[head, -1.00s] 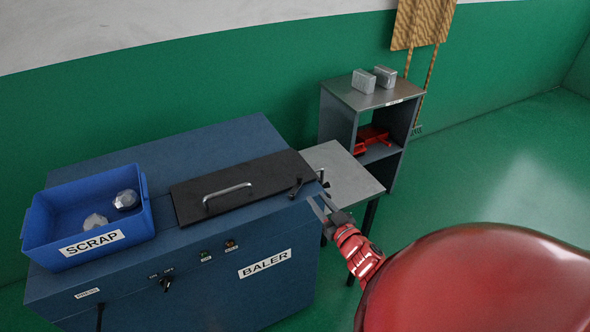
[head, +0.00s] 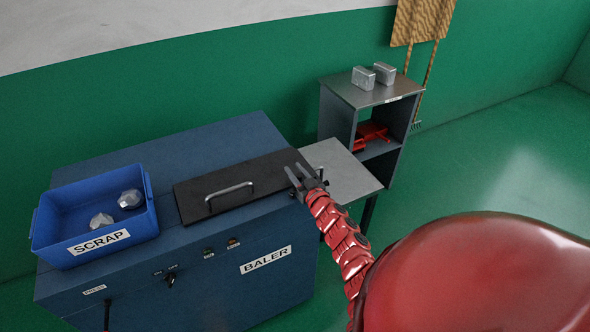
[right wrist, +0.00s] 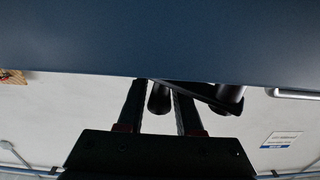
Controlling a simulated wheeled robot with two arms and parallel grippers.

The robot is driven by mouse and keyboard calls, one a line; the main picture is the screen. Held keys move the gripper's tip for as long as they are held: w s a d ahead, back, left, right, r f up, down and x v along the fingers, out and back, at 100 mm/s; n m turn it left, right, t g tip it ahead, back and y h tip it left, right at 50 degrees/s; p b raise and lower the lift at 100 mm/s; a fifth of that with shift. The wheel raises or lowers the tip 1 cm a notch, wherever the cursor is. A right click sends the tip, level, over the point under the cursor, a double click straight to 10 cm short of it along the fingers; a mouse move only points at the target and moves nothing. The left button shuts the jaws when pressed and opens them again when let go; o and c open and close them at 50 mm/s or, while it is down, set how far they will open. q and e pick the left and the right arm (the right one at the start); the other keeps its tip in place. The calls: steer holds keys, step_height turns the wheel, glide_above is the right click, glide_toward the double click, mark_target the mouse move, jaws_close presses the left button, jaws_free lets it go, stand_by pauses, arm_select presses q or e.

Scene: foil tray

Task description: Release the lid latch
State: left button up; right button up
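The baler's dark lid (head: 225,187) lies flat and shut on the blue baler (head: 200,262), with a silver handle (head: 229,195). My right gripper (head: 297,171) is at the lid's right end, over the latch. In the right wrist view, the black latch (right wrist: 208,93) shows as a short arm with a round knob (right wrist: 160,98). The knob is between the two open fingers of my right gripper (right wrist: 158,105). Whether a finger touches it is hard to tell. In the head view my gripper mostly hides the latch. My left gripper is not in view.
A blue SCRAP bin (head: 95,218) with crumpled foil balls stands on the baler's left. A grey side table (head: 342,172) is right of the baler. A shelf unit (head: 368,92) behind it carries two silver blocks (head: 374,75) and a red item inside.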

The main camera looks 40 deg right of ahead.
steer(key=shift+w, duration=0.15)
jaws_close()
steer(key=shift+f, duration=0.1)
steer(key=shift+d+b, duration=0.1)
steer(key=shift+b, duration=0.2)
steer(key=shift+s+f+m+h+b, duration=0.2)
steer(key=shift+m+h+b, duration=0.1)
steer(key=shift+h+b, duration=0.25)
steer(key=s+m+g+h+b, duration=0.1)
steer(key=m+h+b, duration=0.1)
steer(key=b, duration=0.5)
steer(key=s+d+m+g+h+b, duration=0.1)
steer(key=m+g+h+b, duration=0.1)
steer(key=b, duration=0.5)
steer(key=s+m+g+h+b, duration=0.1)
steer(key=m+h+b, duration=0.1)
steer(key=h+b, duration=0.2)
steer(key=shift+s+d+b, duration=0.1)
steer(key=shift+d+b, duration=0.25)
steer(key=shift+b, duration=1.55)
steer(key=shift+s+d+r+m+g+h+b, duration=0.1)
steer(key=shift+s+r+m+g+h+b, duration=0.15)
steer(key=shift+g+h+b, duration=0.25)
